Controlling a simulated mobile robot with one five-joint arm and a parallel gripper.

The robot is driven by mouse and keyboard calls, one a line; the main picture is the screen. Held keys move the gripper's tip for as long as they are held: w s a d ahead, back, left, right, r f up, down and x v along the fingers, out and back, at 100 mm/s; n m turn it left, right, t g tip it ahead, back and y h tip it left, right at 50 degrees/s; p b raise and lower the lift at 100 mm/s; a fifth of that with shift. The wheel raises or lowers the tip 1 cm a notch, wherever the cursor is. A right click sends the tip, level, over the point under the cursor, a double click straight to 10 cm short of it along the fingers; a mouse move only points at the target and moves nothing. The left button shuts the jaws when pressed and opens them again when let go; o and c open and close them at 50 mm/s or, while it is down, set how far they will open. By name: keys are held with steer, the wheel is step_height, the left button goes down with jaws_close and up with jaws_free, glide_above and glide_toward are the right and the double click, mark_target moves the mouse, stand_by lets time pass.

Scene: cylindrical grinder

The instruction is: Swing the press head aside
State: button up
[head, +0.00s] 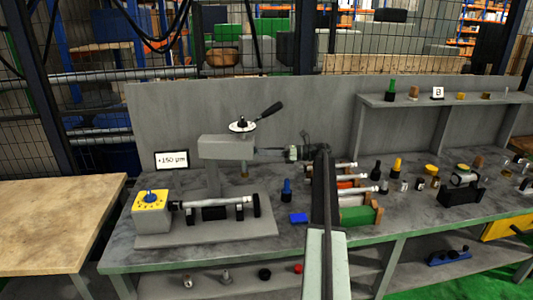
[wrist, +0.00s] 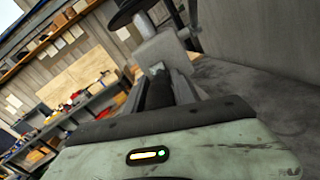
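The press head (head: 228,147) is a grey block on a grey column. It carries a round dial and a black-tipped lever (head: 262,114) on top. My gripper (head: 270,153) comes in from the right at the height of its right end. In the wrist view the press head (wrist: 160,48) is straight ahead, with a dark bar (wrist: 160,90) between my two fingers. The fingers stand apart on either side of this bar. I cannot tell whether they touch it. Below the head, a metal shaft (head: 225,203) lies horizontally on the base.
A yellow-topped box (head: 151,202) with a blue knob is left of the shaft. A display (head: 171,160) reads +150 µm. A blue block (head: 298,218) and a dark blue peg (head: 286,190) stand right of the base. More shafts and a green block (head: 357,215) are near my arm. A grey panel (head: 300,100) rises behind.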

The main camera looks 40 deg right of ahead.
steer(key=shift+o, duration=0.7)
steer(key=shift+s+d, duration=0.3)
steer(key=shift+d, duration=0.1)
steer(key=v, duration=0.8)
steer(key=shift+a, duration=0.1)
